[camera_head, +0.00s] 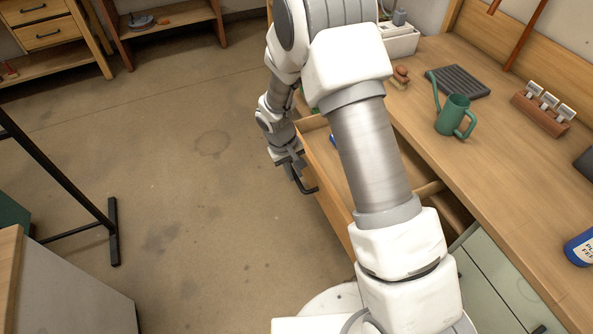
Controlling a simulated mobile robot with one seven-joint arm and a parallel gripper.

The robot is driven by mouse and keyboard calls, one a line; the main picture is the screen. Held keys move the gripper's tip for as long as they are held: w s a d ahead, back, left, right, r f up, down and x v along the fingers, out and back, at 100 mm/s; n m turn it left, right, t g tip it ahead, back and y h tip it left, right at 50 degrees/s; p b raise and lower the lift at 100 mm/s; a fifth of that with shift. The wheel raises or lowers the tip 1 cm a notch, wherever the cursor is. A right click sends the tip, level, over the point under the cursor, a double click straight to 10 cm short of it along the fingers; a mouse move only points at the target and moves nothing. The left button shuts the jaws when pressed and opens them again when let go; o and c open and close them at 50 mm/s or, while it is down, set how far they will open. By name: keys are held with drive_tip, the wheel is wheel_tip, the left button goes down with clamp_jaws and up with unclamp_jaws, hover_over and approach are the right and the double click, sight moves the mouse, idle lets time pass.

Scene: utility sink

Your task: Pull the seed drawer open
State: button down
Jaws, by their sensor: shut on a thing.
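The seed drawer (320,185) is a wooden drawer under the workbench, and it stands pulled out from the bench front over the floor. A small blue thing shows inside it, and much of its inside is hidden behind my arm. Its dark handle (304,186) is on the drawer's front face. My gripper (297,172) is at the front face, shut on this handle. The fingertips are small and partly hidden by the wrist.
The wooden workbench (440,150) carries a green watering can (453,115), a dark tray (459,82), a rack of white labels (540,108) and a blue bottle (581,248). Green cabinet doors (497,278) are below. The floor left of the drawer is clear.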

drive_tip(key=c, duration=0.8)
unclamp_jaws()
drive_tip(key=shift+c, duration=0.2)
drive_tip(key=s+a+r+p, duration=0.1)
drive_tip(key=a+r, duration=0.2)
drive_tip(key=r, duration=1.4)
drive_tip(key=shift+r+p, duration=0.15)
drive_tip(key=shift+p, duration=0.15)
drive_tip(key=s+d+r+m+t+y, duration=0.1)
drive_tip(key=s+d+r+m+t, duration=0.1)
drive_tip(key=s+d+r, duration=0.6)
drive_tip(key=s+d+r+m+t+y, duration=0.1)
drive_tip(key=s+d+r, duration=0.3)
drive_tip(key=s+r, duration=0.45)
drive_tip(key=s+d+r+m+t+p, duration=0.1)
drive_tip(key=s+d+r, duration=0.1)
drive_tip(key=s, duration=0.3)
drive_tip(key=shift+s+r+t, duration=0.35)
drive_tip(key=shift+r+t, duration=0.05)
drive_tip(key=shift+r, duration=0.05)
